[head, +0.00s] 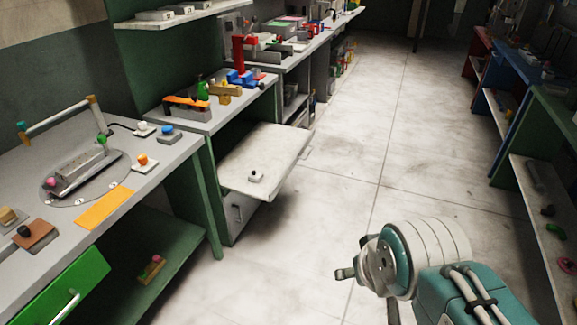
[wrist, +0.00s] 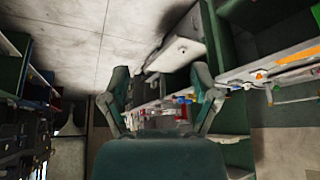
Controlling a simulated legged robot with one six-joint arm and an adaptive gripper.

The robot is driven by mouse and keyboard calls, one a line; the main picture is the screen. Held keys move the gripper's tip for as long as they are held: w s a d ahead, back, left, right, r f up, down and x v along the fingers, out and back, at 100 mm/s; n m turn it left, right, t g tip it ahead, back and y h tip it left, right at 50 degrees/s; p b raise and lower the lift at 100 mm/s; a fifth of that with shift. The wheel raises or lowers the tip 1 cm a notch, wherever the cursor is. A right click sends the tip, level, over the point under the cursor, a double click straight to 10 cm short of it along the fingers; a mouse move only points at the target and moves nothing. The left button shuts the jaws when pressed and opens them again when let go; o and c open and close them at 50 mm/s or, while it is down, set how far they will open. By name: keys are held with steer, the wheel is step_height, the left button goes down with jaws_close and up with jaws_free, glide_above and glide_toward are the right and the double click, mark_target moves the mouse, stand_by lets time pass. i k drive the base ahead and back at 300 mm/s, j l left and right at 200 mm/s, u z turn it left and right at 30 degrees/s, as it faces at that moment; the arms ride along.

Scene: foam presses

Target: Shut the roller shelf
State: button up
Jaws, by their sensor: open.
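The roller shelf (head: 272,152) is a worn white board pulled out from the green cabinet beneath the left bench, jutting over the floor. A small block with a dark knob (head: 255,176) sits near its front corner. In the wrist view, what looks like the same shelf (wrist: 178,54) shows as a pale slab beyond my fingers. My gripper (head: 345,273) is at the lower right in the head view, over the floor, well apart from the shelf. In the wrist view my gripper (wrist: 163,90) has its two fingers spread, with nothing between them.
A grey bench (head: 180,178) with a foam press (head: 82,172) stands at the left. A green drawer (head: 55,300) is at the lower left. Shelving (head: 535,170) lines the right side. The floor (head: 370,130) between is clear.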

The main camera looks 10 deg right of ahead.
mark_target(272, 150)
steer(key=i+l, duration=0.25)
steer(key=i, duration=0.6)
steer(key=i+l+u, duration=0.15)
steer(key=i, duration=1.1)
steer(key=u, duration=0.05)
